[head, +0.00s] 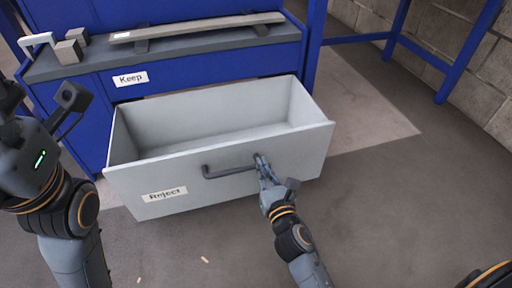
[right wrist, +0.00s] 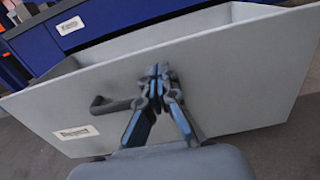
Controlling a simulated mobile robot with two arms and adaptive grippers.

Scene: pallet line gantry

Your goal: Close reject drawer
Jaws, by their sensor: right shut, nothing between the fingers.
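The reject drawer (head: 240,198) is a grey open-topped box pulled well out of the blue cabinet (head: 190,70). It looks empty inside. Its front carries a "Reject" label (head: 165,194) and a dark bar handle (head: 228,172). My right gripper (head: 259,160) is at the right end of the handle, against or very close to the drawer front. In the right wrist view, its fingertips (right wrist: 158,72) are together with nothing between them, and the handle (right wrist: 110,105) shows to their left. On the left, my left arm shows in the head view; its fingertips cannot be made out clearly.
A closed drawer front labelled "Keep" (head: 131,79) is on the cabinet above. The grey worktop (head: 90,65) holds small blocks (head: 69,52) and a long bar (head: 195,27). Blue posts (head: 468,50) stand at right by a block wall. The floor right of the drawer is clear.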

